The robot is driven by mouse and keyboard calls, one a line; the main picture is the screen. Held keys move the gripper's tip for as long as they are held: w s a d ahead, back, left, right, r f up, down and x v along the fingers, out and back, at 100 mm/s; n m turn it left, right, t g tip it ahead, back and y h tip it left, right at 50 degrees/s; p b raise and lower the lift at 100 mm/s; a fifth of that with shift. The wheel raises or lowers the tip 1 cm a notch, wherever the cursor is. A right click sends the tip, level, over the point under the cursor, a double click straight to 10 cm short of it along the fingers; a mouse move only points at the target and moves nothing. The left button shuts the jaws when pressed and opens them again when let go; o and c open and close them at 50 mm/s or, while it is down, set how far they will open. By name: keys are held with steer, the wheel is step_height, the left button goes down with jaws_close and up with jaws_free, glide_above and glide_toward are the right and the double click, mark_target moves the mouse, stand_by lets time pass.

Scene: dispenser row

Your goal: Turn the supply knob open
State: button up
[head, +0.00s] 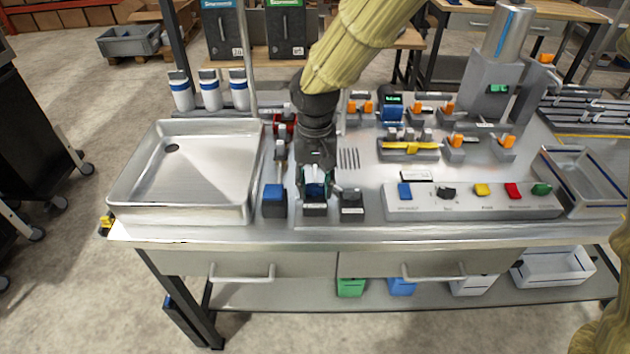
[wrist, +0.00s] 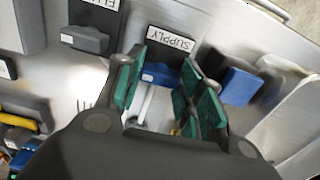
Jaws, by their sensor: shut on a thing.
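The supply knob (wrist: 158,74) is a small blue handle beside a white plate reading SUPPLY (wrist: 172,40). In the wrist view it sits between the green-padded fingers of my gripper (wrist: 164,68). In the head view my gripper (head: 316,194) points down at the front of the metal bench, left of the button panel, and is shut on the knob. The fingers and palm cover part of the knob, so its exact angle is hard to tell.
A blue block (head: 274,196) stands close on the left, and a dark knob (head: 352,200) close on the right. A metal sink tray (head: 135,180) lies further left. A panel with coloured buttons (head: 470,206) is to the right.

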steer(key=shift+r, duration=0.15)
steer(key=n+p, duration=0.3)
steer(key=n, duration=0.1)
steer(key=shift+r+p, duration=0.1)
steer(key=shift+p, duration=0.3)
steer(key=n+p, duration=0.3)
steer(key=n, duration=0.1)
steer(key=shift+n, duration=0.3)
steer(key=n+p, duration=0.3)
steer(key=n, duration=0.1)
steer(key=shift+n, duration=0.3)
steer(key=n+p, duration=0.2)
steer(key=n, duration=0.2)
steer(key=shift+f+n, duration=0.2)
steer(key=shift+n, duration=0.1)
steer(key=o, duration=1)
